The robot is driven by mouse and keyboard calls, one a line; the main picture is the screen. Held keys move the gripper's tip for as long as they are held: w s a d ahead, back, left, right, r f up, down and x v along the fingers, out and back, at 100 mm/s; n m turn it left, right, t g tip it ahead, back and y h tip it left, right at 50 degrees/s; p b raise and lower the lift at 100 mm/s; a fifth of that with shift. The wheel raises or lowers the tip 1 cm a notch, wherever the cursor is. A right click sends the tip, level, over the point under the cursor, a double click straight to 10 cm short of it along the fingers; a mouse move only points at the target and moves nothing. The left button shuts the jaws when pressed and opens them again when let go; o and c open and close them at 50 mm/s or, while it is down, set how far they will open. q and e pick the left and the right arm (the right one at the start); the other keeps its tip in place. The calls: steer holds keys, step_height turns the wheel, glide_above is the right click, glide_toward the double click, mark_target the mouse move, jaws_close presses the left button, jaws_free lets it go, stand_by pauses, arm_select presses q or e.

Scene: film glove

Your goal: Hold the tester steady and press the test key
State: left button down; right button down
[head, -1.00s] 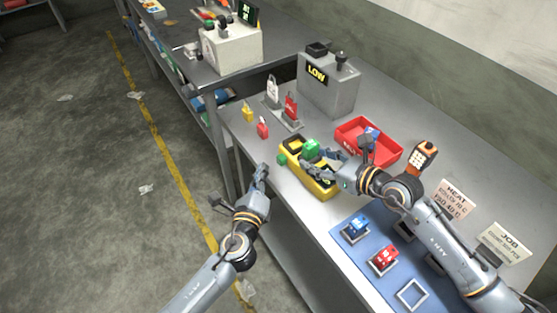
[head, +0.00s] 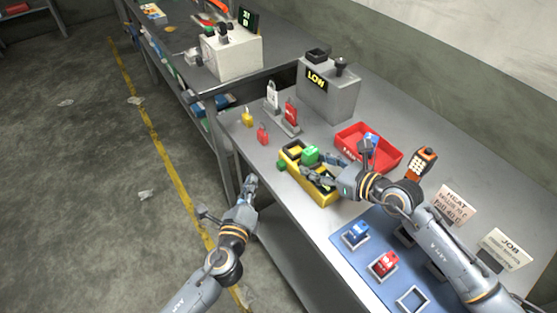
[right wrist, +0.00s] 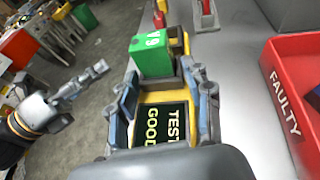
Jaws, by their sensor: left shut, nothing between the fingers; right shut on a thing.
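The yellow tester (head: 321,198) lies on the grey bench near its front edge, with a green block (head: 310,154) marked V9 seated in it. A small green key (head: 282,166) sticks out at the tester's left end. My right gripper (head: 318,172) is shut on the tester, its fingers on both sides of the body. In the right wrist view the tester's screen (right wrist: 163,123) reads TEST GOOD, between my fingers, and the green block (right wrist: 151,55) stands beyond it. My left gripper (head: 250,183) is shut and empty, off the bench's front edge, apart from the key.
A red FAULTY tray (head: 392,163) stands behind the tester. A grey box (head: 328,95) with a LOW sign is at the back. Padlock-like red and yellow tags (head: 248,117) lie to the left. A blue mat (head: 373,283) holds blue and red blocks at front right.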

steer(key=shift+c, duration=2.4)
jaws_free()
steer(key=shift+f, duration=0.1)
